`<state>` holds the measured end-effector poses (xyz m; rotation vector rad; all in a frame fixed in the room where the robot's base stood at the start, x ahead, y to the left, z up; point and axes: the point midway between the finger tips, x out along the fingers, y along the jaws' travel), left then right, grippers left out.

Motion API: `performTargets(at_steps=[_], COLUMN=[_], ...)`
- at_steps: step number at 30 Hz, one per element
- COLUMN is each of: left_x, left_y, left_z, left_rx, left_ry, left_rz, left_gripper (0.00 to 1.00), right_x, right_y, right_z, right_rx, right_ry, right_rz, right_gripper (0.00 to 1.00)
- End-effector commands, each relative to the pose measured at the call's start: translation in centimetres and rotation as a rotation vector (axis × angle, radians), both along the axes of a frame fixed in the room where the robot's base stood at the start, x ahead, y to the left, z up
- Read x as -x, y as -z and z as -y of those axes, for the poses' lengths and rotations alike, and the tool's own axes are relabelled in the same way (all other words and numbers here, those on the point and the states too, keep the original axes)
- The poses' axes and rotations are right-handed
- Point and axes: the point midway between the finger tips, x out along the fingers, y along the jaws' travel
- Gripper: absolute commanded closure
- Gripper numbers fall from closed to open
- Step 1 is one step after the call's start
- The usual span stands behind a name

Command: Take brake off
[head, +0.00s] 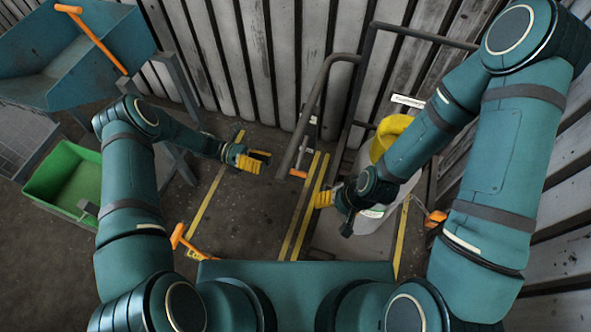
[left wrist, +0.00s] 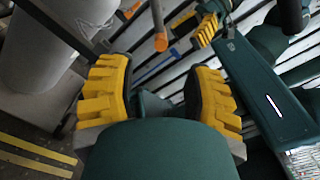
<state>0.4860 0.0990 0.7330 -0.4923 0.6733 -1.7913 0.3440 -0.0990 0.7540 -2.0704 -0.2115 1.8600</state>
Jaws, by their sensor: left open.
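A thin lever with an orange tip (head: 298,173) stands near the rail in the middle of the head view; it looks like the brake lever, but no label confirms this. Its orange end also shows in the left wrist view (left wrist: 160,42), beyond the fingers. My left gripper (head: 252,161) is open and empty, to the left of the orange tip and apart from it. Its two yellow fingers stand wide apart in the left wrist view (left wrist: 158,95). My right gripper (head: 325,198) is to the right of and below the lever tip; its finger gap is not clear.
A grey tubular rail (head: 318,95) rises behind the lever. A pale drum (head: 372,232) with a yellow top (head: 389,135) stands at right, partly behind my right arm. A blue-green hopper (head: 125,40) and green bin (head: 62,178) are at left. Orange handles (head: 178,237) (head: 435,218) lie lower.

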Motion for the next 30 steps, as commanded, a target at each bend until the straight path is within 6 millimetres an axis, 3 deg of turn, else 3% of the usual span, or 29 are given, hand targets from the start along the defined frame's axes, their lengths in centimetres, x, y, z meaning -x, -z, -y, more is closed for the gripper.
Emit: performTargets(at_steps=[6,15,29,30], left_x=[1.5,2.8,3.2,3.2], left_y=[-0.1,0.0,0.0,0.0], left_z=[4.4,8.6,9.6,9.6], left_rx=[0.001,0.0,-0.002,-0.002], left_ry=[0.005,0.003,0.002,0.002], left_rz=[-0.001,0.001,0.003,0.003], left_gripper=[0.49,0.49,0.49,0.57], right_x=[0.1,0.1,0.1,0.1], right_y=[-0.4,-0.6,-0.6,-0.6], right_z=[0.0,0.0,0.0,0.0], right_rx=[0.0,0.0,0.0,0.0], right_ry=[-0.001,-0.001,-0.001,-0.001], right_rz=[-0.002,-0.002,-0.002,-0.002], right_gripper=[0.25,0.25,0.25,0.25])
